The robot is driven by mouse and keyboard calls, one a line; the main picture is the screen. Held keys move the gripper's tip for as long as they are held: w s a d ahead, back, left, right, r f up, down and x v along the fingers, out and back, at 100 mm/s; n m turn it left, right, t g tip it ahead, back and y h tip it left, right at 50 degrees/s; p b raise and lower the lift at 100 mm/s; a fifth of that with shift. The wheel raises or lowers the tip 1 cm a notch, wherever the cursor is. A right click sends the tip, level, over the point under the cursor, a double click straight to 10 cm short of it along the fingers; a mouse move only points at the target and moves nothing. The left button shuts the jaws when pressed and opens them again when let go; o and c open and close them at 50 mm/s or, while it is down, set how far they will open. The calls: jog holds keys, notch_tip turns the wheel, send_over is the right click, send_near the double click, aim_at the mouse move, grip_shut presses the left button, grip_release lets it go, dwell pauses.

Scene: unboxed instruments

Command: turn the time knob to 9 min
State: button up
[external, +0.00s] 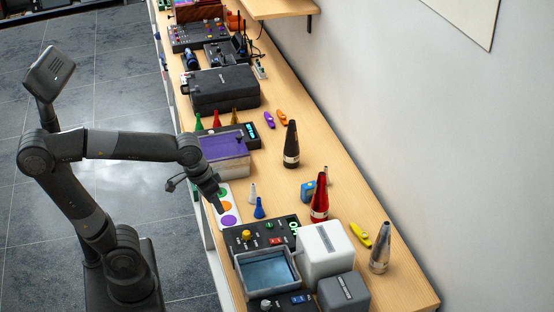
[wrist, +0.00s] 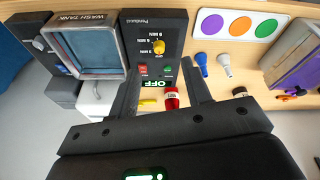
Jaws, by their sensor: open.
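The yellow time knob (wrist: 158,45) sits on a black control panel (wrist: 172,24), with minute labels beside it in the wrist view. It also shows in the external view (external: 246,235). Which mark it points at is too small to tell. My gripper (wrist: 160,66) is open and empty, its fingers spread either side of the panel's lower part, apart from the knob in the picture. In the external view my gripper (external: 217,203) hangs above the card with coloured dots, behind the panel. A green display (wrist: 160,86) on the panel appears to read OFF.
The wash tank (wrist: 96,50) adjoins the panel. A red button (wrist: 142,69) and a green button (wrist: 168,68) lie near the knob. Blue and white cones (external: 259,208) (external: 252,193), a red bottle (external: 319,197) and a white box (external: 324,250) stand close by.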

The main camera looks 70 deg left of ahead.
aim_at(246, 233)
jog(key=w+f+n+g, duration=0.3)
jog(key=w+f+n, duration=0.1)
jog(key=w, duration=0.5)
jog(key=shift+n, duration=0.3)
notch_tip(246, 233, down, 10)
jog(key=shift+f, duration=0.2)
grip_shut()
